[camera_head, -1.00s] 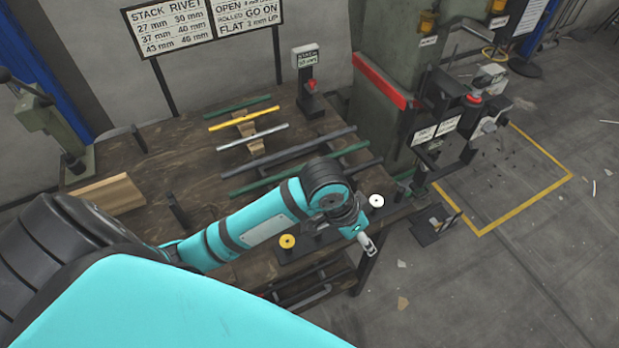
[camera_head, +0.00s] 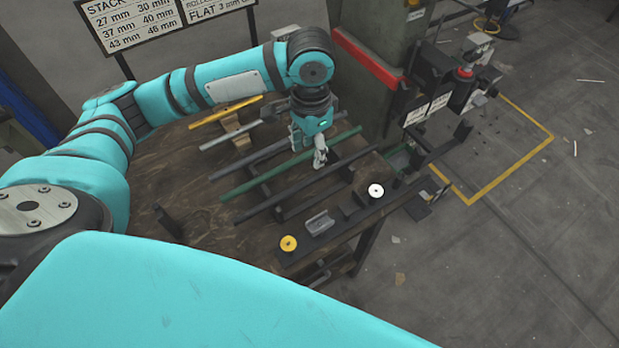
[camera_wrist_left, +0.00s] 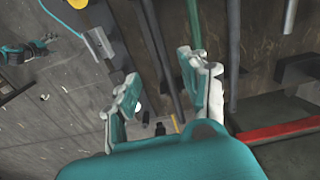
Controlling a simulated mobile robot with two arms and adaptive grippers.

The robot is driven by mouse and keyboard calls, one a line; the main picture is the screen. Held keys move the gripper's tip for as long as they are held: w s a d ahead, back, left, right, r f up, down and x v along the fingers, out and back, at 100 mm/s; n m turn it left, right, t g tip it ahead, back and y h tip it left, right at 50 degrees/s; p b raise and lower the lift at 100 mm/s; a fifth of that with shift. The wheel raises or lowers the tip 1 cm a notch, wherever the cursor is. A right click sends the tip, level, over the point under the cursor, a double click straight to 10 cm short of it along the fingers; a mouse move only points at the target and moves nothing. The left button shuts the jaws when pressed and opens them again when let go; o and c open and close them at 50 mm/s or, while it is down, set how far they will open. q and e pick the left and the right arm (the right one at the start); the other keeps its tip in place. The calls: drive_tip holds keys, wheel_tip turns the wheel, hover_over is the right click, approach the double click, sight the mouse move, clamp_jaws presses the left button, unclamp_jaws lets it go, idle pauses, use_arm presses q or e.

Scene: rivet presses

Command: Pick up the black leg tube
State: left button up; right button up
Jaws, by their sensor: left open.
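The black leg tube (camera_head: 300,190) lies slantwise on the table (camera_head: 185,215), the frontmost of several tubes. My left gripper (camera_head: 320,160) points down over its right half, open and empty. In the wrist view my left gripper (camera_wrist_left: 160,78) has its fingers apart. The black tube (camera_wrist_left: 158,45) runs through the gap between them in the picture. I cannot tell how high the fingers are above it. The green tube (camera_head: 262,180) lies just behind it and shows by the right finger in the wrist view (camera_wrist_left: 194,28). My right gripper is not in view.
Behind are a dark grey tube (camera_head: 232,168), a silver tube (camera_head: 225,136) and a yellow tube (camera_head: 228,112). At the front edge a dark strip holds a yellow spool (camera_head: 288,243), a grey cradle (camera_head: 319,223) and a white spool (camera_head: 376,190). A press (camera_head: 440,85) stands right.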

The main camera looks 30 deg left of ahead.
use_arm(q)
hover_over(308, 180)
drive_tip(key=f, duration=0.5)
drive_tip(key=shift+d, duration=0.2)
drive_tip(key=shift+f, duration=0.45)
drive_tip(key=shift+f+p, duration=0.3)
drive_tip(key=shift+f, duration=0.05)
drive_tip(key=f, duration=0.4)
drive_tip(key=shift+s+a+f+p, duration=0.1)
drive_tip(key=shift+a+p, duration=0.15)
drive_tip(key=shift+p, duration=0.1)
drive_tip(key=shift+f, duration=0.1)
clamp_jaws()
use_arm(e)
drive_tip(key=shift+w+a+r, duration=0.2)
drive_tip(key=shift+a+r, duration=0.15)
drive_tip(key=shift+r, duration=0.35)
